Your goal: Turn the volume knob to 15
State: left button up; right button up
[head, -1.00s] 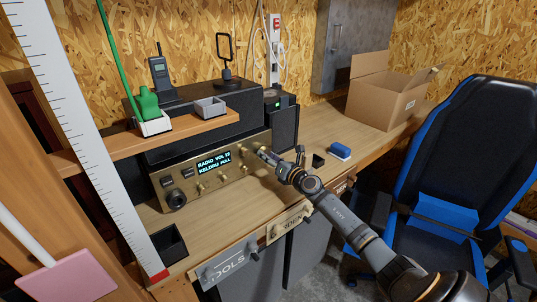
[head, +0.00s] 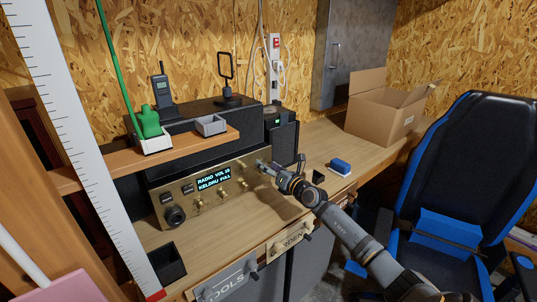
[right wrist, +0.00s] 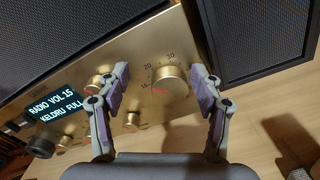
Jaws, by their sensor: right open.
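The gold radio (head: 215,195) stands on the bench under a shelf. Its lit display (right wrist: 58,103) reads "RADIO VOL 15" and "KELDRU FULL" in the right wrist view. The round gold volume knob (right wrist: 171,84) is at the panel's right end, with numbers such as 20 and 30 around it and a small red mark at its lower left. My right gripper (right wrist: 159,76) is open, its fingers apart on either side of the knob; I cannot tell whether they touch it. In the head view the right gripper (head: 264,166) covers the knob. My left gripper is not in view.
A dark speaker (head: 284,142) stands just right of the radio. Smaller knobs (right wrist: 132,120) lie along the panel to the left. A blue sponge-like block (head: 340,167) and an open cardboard box (head: 380,112) are on the bench at right. A blue-black chair (head: 460,170) stands in front.

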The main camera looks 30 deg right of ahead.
notch_tip(320, 180, up, 7)
dwell(0.3)
dwell(0.5)
